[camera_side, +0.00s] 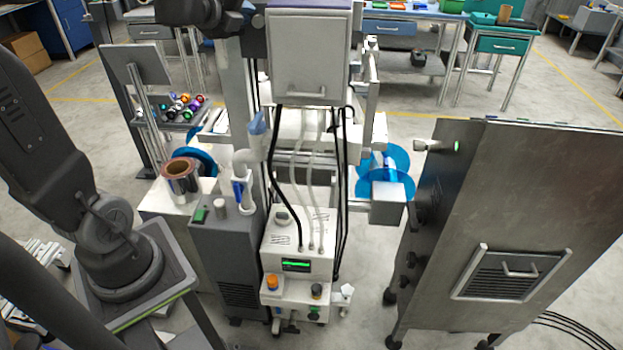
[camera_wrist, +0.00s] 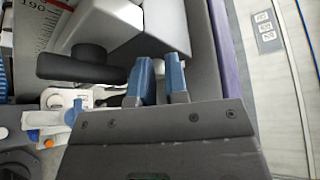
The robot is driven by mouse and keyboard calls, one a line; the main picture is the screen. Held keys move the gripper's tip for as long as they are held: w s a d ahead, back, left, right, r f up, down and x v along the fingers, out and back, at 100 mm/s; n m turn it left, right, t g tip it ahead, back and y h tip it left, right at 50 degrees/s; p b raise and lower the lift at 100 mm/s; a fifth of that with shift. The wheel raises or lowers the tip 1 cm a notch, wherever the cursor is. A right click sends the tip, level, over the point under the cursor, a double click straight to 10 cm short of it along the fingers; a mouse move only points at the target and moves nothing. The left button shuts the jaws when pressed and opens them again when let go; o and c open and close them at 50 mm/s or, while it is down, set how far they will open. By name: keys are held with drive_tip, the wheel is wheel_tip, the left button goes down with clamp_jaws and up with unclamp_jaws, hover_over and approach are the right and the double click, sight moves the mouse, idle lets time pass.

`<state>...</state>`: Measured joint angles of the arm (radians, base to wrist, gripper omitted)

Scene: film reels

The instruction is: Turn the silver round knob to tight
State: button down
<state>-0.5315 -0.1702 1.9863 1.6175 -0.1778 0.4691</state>
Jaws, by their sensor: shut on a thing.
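In the wrist view my gripper (camera_wrist: 159,78) has two blue-tipped fingers with a narrow gap between them. A small silver round knob (camera_wrist: 159,67) shows in this gap, and the fingers are shut on it. Most of the knob is hidden by the fingers, and I see no mark that tells how tight it is. In the side view dark parts of my arm reach across the top behind the grey cabinet, and the fingers and the knob cannot be made out there.
A black cylindrical handle (camera_wrist: 75,65) and a white block (camera_wrist: 105,25) are close left of the fingers. In the side view, the machine's grey cabinet (camera_side: 308,60) and a large metal cabinet (camera_side: 520,210) stand nearby.

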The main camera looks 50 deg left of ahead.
drive_tip(key=shift+a+r, duration=0.15)
drive_tip(key=shift+r, duration=0.3)
drive_tip(key=shift+s+d+f+g+y, duration=0.1)
drive_tip(key=shift+d+f+g+y, duration=0.3)
drive_tip(key=shift+d+f+y, duration=0.5)
drive_tip(key=shift+s+d+m+y, duration=0.8)
drive_tip(key=shift+s+d+y, duration=1.2)
drive_tip(key=shift+y, duration=0.9)
drive_tip(key=x, duration=0.6)
drive_tip(key=shift+w+r+g, duration=0.3)
drive_tip(key=shift+w+r, duration=0.05)
drive_tip(key=shift+a, duration=0.15)
drive_tip(key=shift+f, duration=0.15)
